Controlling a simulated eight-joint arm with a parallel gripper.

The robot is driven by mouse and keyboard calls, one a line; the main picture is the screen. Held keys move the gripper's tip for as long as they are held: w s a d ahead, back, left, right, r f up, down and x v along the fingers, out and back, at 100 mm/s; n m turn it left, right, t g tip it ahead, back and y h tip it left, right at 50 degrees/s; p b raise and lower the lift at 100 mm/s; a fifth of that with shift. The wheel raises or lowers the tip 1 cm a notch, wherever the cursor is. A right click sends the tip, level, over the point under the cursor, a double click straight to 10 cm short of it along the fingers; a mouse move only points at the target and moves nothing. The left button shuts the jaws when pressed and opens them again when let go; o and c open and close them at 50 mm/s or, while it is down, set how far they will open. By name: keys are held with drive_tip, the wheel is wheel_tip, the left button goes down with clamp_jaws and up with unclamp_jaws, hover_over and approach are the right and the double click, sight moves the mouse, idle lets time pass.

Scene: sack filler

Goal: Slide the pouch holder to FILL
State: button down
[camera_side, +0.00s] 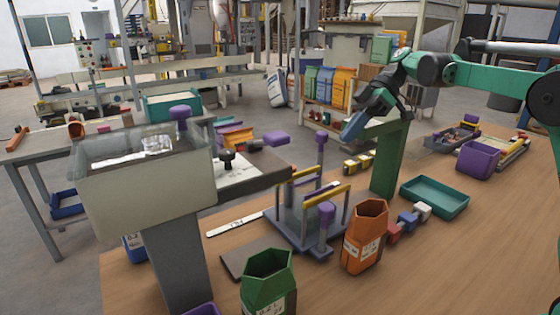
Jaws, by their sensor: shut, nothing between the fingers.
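What looks like the pouch holder (287,232) is a blue-grey frame with yellow bars and purple-knobbed posts. It stands upright on the wooden table in the middle of the side view. A white strip (233,224) with small dark marks, too small to read, lies to its left. A grey hopper (150,200) with a clear top and a purple knob stands further left. My gripper (353,127) is shut and empty, up and to the right of the holder and apart from it, by the top of a green post. No pouch can be made out in the holder.
An orange pouch (362,240) and a green pouch (268,285) stand open at the front. A teal tray (434,197), small coloured blocks (408,219) and a purple bin (478,160) lie to the right. The green post (388,165) rises below my gripper. The front right of the table is clear.

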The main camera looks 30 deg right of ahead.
drive_tip(key=s+d+f+m+t+h, duration=0.2)
drive_tip(key=d+m, duration=0.4)
drive_tip(key=d, duration=0.1)
drive_tip(key=s+d+f+m+t+h, duration=0.2)
drive_tip(key=d+m, duration=0.3)
drive_tip(key=d, duration=0.1)
drive_tip(key=w+a+f, duration=0.3)
drive_tip(key=a+f, duration=0.5)
drive_tip(key=shift+w+a, duration=0.3)
drive_tip(key=shift+w, duration=0.05)
